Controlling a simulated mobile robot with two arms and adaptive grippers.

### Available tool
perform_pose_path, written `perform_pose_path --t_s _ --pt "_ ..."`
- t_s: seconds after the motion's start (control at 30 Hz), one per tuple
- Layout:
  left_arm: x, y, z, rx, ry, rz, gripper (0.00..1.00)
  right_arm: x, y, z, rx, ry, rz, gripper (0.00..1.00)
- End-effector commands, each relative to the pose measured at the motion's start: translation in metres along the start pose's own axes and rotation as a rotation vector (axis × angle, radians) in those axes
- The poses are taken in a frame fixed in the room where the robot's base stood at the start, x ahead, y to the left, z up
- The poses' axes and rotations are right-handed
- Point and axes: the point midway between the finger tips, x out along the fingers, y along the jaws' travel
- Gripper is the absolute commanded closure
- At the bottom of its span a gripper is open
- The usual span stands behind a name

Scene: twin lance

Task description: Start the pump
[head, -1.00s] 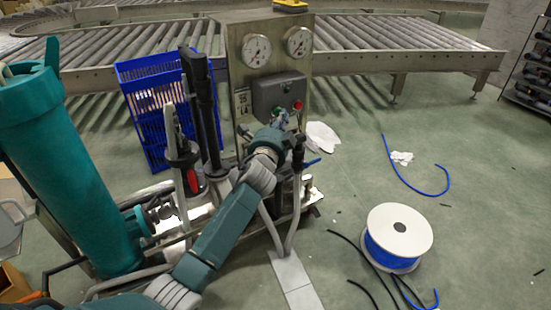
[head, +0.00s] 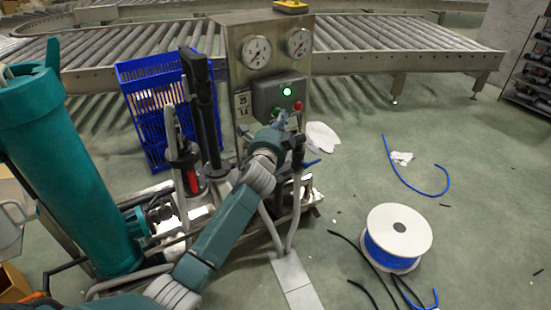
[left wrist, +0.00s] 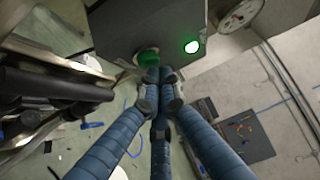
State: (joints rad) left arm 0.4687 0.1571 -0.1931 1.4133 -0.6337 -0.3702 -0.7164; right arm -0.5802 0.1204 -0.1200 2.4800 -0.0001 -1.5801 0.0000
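The grey control box (head: 268,93) is mounted on the pump's metal panel (head: 245,28), with a lit green lamp (head: 288,91) and a red button (head: 298,105). In the left wrist view, the green button (left wrist: 148,58) sticks out from the box beside the glowing lamp (left wrist: 192,46). My left gripper (head: 281,119) is at the lower front of the box. Its fingertips (left wrist: 159,80) are together, empty, and at the green button, seemingly touching it. In the head view the gripper hides most of that button. My right gripper is not in view.
Two gauges (head: 256,51) sit above the box. A black lever (head: 203,110), hoses and a teal cylinder (head: 62,170) stand to the left. A blue crate (head: 143,112) is behind. A blue cable spool (head: 399,236) lies on the floor to the right.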

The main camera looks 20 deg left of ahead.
Motion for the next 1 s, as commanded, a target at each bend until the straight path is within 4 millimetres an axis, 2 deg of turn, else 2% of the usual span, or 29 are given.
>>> perform_pose_path --t_s 0.27,0.5,0.8,1.0 --pt "-0.002 0.000 -0.003 -0.001 0.002 0.001 1.00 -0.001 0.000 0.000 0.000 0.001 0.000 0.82" --pt "-0.018 0.000 -0.020 -0.002 0.003 0.000 1.00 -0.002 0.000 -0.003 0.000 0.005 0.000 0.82" --pt "-0.038 0.000 -0.040 -0.002 0.003 0.000 1.00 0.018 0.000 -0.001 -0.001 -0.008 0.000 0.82" --pt "-0.042 0.000 -0.044 0.000 0.001 0.000 1.00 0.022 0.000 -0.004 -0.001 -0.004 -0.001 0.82"
